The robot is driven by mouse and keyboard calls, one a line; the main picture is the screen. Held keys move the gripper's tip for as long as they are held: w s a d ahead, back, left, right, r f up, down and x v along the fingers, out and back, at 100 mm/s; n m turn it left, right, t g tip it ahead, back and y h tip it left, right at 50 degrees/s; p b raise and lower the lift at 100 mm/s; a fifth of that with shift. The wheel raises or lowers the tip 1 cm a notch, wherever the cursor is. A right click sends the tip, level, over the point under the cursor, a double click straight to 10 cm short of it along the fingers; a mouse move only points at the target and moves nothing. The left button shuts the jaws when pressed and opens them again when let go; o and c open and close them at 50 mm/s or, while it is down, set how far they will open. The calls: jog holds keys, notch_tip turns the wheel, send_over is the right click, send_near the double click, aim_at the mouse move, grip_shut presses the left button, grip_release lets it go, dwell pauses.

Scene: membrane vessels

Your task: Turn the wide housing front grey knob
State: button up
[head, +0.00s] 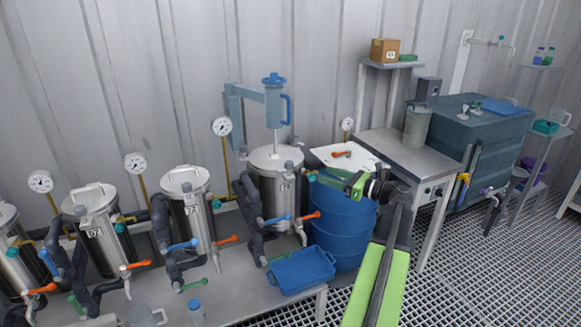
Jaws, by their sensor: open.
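The wide housing (276,194) is the broad steel vessel at the right end of the row of vessels, with a grey lid. A small grey knob (289,166) stands at the front of its lid. Other grey knobs sit at the lid's left and back right edges. My gripper (328,178), with green jaws, is open and empty. It appears to the right of the housing, in front of the blue drum in the picture, apart from the front knob. Its exact height and depth gap to the knob cannot be told.
A blue mixer (275,100) hangs over the housing. A blue drum (338,225) stands right of it, with a white sheet and an orange-handled item on top. A blue tray (300,270) lies in front. Pipes with orange and blue levers crowd the left.

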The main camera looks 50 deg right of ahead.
aim_at(289, 162)
jog(key=x, duration=1.6)
jog(key=shift+w, duration=0.15)
jog(key=shift+c, duration=0.2)
